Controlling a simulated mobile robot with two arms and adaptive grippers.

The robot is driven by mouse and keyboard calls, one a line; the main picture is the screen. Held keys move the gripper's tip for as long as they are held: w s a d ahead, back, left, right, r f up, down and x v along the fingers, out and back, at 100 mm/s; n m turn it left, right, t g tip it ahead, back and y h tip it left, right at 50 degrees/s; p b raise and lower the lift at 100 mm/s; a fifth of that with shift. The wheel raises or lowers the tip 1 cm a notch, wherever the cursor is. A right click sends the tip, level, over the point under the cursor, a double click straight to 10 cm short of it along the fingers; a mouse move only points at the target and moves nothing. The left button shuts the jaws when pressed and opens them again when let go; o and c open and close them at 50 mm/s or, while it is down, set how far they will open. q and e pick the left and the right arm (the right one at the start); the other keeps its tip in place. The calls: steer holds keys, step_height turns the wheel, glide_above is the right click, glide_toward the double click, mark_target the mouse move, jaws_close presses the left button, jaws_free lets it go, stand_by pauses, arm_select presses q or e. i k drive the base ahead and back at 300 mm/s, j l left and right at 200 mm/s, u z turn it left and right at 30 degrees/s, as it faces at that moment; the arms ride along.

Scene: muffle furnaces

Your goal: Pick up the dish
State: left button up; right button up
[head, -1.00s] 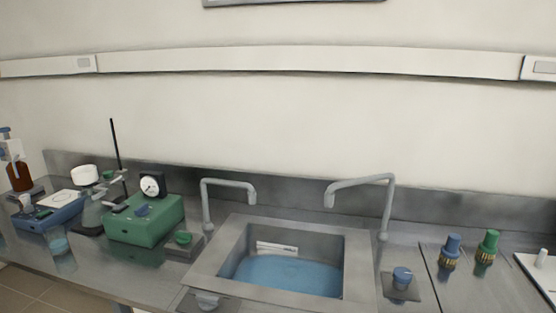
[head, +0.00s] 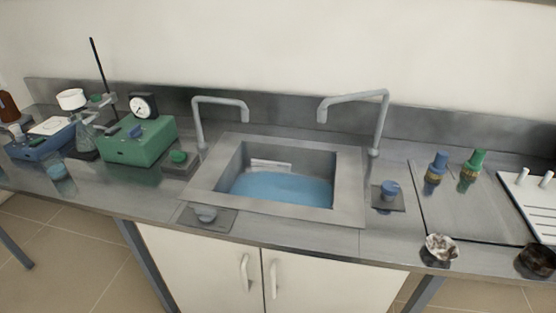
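Two small round dishes are at the counter's front edge on the right. One dish (head: 441,247) is whitish with dark patches. The other dish (head: 537,261) is dark brown and partly cut by the right picture edge. I cannot tell which of these is the task's dish. Neither of my grippers is in view.
A sink (head: 290,190) with blue water and two grey taps (head: 222,103) fills the middle. A green device (head: 138,142) with a dial and a thin stand rod are on the left. Blue and green bottles (head: 437,167) stand right, beside a white rack (head: 530,195). Cabinet doors (head: 210,262) are below.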

mark_target(440, 247)
steer(key=z, duration=1.35)
